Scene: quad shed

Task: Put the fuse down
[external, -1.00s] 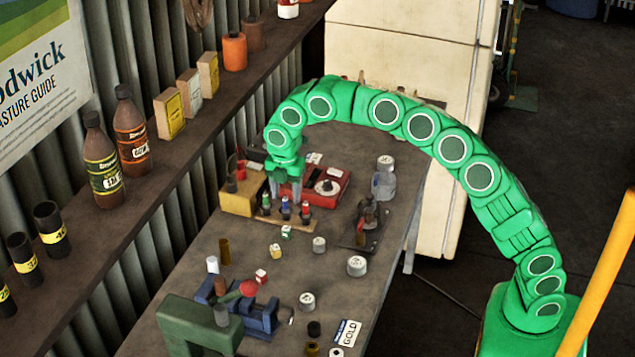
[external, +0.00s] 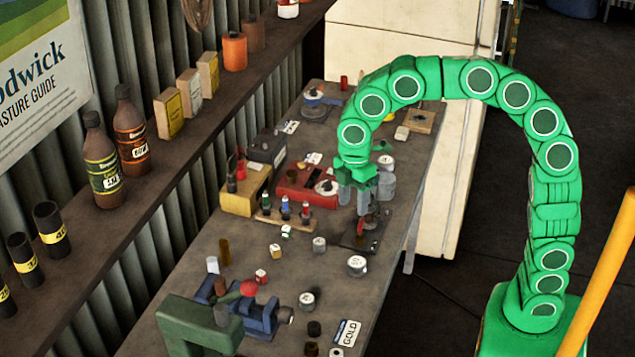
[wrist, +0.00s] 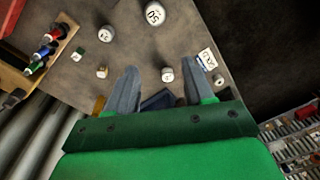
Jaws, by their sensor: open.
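A wooden rack (external: 272,220) on the bench holds three small fuses upright: a green one (external: 266,202), a blue one (external: 285,207) and a red one (external: 305,212). In the wrist view the rack (wrist: 62,45) is at the upper left with the red (wrist: 60,28), blue (wrist: 45,51) and green (wrist: 36,67) fuses in it. I cannot tell which of them the task means. My gripper (external: 354,202) is to the right of the rack, above the bench. In the wrist view its fingers (wrist: 159,74) are apart with nothing held between them.
A red device (external: 295,185) and a yellow box (external: 240,200) stand behind the rack. A dark clamp-like tool (external: 366,232) is below my gripper. Several grey weights, such as one (external: 356,266), and a blue vise (external: 260,318) occupy the nearer bench.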

